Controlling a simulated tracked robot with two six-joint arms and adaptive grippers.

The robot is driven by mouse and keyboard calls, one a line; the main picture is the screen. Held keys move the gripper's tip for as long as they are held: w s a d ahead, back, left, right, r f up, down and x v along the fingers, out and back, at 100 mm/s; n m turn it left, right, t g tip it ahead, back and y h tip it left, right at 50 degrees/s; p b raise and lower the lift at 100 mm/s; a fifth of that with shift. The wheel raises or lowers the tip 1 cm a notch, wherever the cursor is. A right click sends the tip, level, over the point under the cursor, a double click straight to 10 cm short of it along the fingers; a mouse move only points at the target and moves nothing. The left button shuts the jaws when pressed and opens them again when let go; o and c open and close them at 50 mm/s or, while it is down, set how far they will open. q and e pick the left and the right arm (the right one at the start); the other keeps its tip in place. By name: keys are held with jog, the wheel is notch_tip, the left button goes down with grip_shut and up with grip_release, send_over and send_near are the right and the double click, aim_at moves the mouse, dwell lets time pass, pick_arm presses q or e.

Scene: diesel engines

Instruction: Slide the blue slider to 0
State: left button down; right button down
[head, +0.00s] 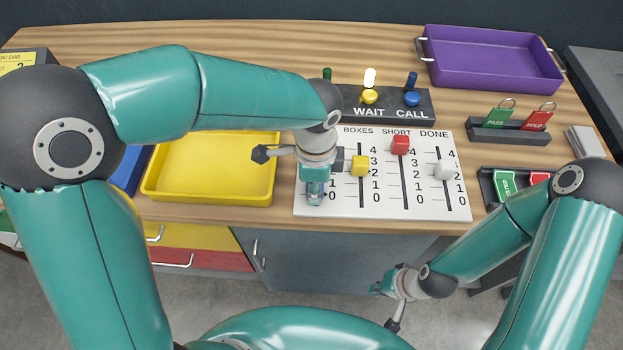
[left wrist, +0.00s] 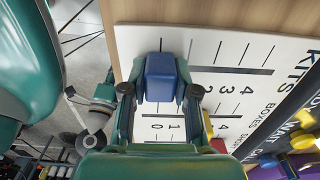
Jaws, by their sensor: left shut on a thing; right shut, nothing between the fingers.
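The blue slider (left wrist: 160,78) is on the leftmost scale, KITS, of the white slider board (head: 436,208). In the left wrist view it lies at the low end of its slot, about level with the lowest tick mark and the 0. My left gripper (head: 315,202) points down over the front left of the board. In the left wrist view its two fingers (left wrist: 160,92) are on either side of the blue slider and shut on it. In the head view the gripper hides most of the slider. My right gripper (head: 379,289) is shut and empty, in front of the bench and below its top.
The yellow slider (head: 360,166), red slider (head: 400,145) and white slider (head: 445,170) stand on neighbouring scales. Behind is the WAIT/CALL button box (head: 390,108). A yellow tray (head: 208,196) lies left, a purple tray (head: 490,83) back right, and key racks (head: 508,133) at the right.

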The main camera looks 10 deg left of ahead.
pick_arm(q)
jog(key=shift+s, duration=0.2)
jog(key=c, duration=0.9)
grip_release()
jog(key=shift+s+d, duration=0.1)
notch_tip(320, 180, up, 12)
jog(key=shift+f, duration=0.1)
